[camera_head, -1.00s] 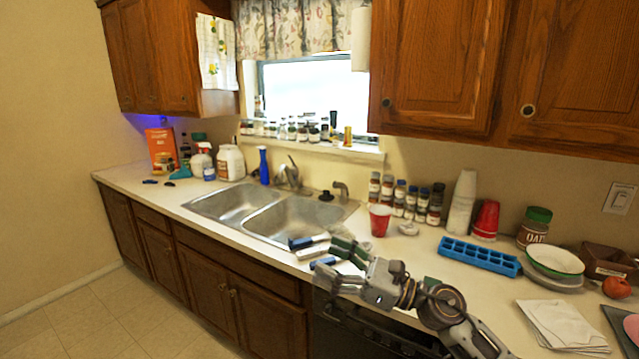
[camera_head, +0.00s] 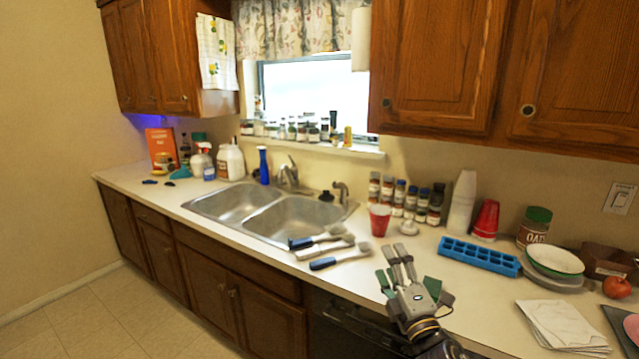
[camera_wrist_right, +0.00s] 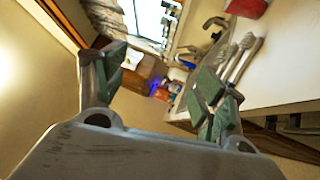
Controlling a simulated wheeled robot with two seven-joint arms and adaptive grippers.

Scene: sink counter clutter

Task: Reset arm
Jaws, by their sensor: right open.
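My right gripper (camera_head: 408,279) is in the head view at the front edge of the counter, right of the brushes. It is open and empty, its fingers spread and pointing toward the back of the counter. In the right wrist view its two fingers (camera_wrist_right: 155,90) stand wide apart with nothing between them. My left gripper is not in view. Several brushes with dark blue and pale handles lie beside the sink, among them the nearest brush (camera_head: 340,257). They are apart from the gripper and also show in the right wrist view (camera_wrist_right: 240,57).
The double sink (camera_head: 290,220) is left of the brushes. A red cup (camera_head: 380,220), spice jars and a blue ice tray (camera_head: 480,256) stand behind and right of the gripper. White napkins (camera_head: 560,326) and bowls are at the right. The counter around the gripper is clear.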

